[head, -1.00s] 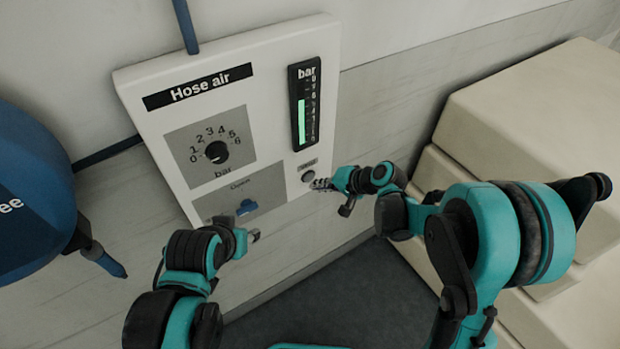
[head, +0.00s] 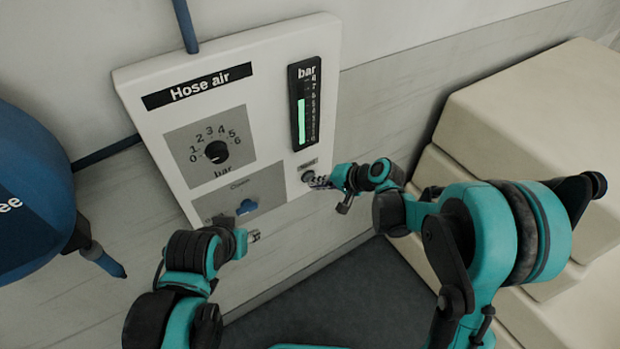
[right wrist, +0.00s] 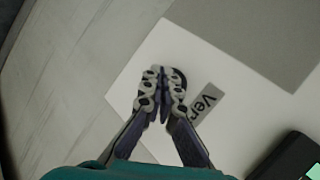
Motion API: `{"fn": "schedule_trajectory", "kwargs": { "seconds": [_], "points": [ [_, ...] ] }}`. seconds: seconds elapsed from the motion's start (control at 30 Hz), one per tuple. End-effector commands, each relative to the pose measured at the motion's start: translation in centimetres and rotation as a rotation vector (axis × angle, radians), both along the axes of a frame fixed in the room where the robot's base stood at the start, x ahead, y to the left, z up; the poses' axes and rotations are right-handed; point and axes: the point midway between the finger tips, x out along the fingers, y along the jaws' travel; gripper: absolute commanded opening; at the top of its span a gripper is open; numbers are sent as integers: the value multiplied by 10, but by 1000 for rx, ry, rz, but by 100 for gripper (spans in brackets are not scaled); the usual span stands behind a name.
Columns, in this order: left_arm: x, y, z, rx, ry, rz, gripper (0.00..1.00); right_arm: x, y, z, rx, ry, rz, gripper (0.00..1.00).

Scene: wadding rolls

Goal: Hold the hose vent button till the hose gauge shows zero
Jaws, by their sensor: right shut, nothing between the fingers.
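The white "Hose air" panel (head: 262,60) is on the wall. Its upright bar gauge (head: 304,103) shows a green column from the bottom to above mid-scale; the small numbers are hard to read. The round vent button (head: 306,175) sits below the gauge, under a small label. My right gripper (head: 319,183) is shut and empty, its tips at the button's lower right edge. In the right wrist view the closed fingertips (right wrist: 160,88) cover most of the dark button (right wrist: 179,76); I cannot tell whether they touch it. My left gripper (head: 254,236) is by the panel's lower edge, jaws unclear.
A pressure dial (head: 216,152) points low on its scale. A blue valve handle (head: 246,207) is below it, close above my left gripper. A blue tank (head: 35,200) stands at the left. Large cream blocks (head: 540,120) are stacked at the right.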

Motion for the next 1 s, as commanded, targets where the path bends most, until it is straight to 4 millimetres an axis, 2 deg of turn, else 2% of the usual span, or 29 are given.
{"fn": "schedule_trajectory", "kwargs": {
  "seconds": [1.0],
  "points": [
    [0,0,-2,0,0,0,40,7,5,0,0,-1,-1,0]
  ]
}}
